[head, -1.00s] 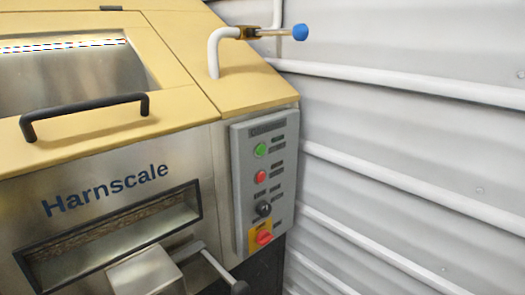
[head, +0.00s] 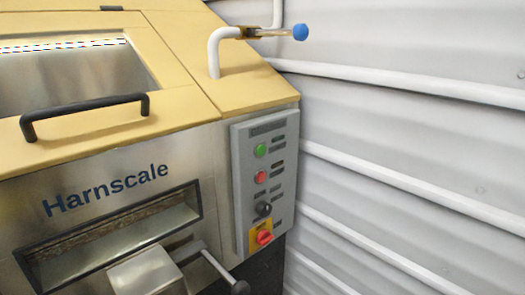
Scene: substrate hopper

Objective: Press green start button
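The green start button (head: 261,150) is at the top of a grey control panel (head: 241,190) on the right side of the hopper's front. A red button (head: 260,177) is below it, then a black knob (head: 263,209), then a red rotary switch (head: 265,238) on a yellow plate. Nothing covers the green button. Neither of my grippers shows in the head view.
The hopper (head: 190,150) has a yellow top, a black lid handle (head: 85,112) and a slot with a chute (head: 148,272) below. A white pipe with a blue-handled valve (head: 300,32) rises on top. A corrugated wall (head: 420,150) stands right.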

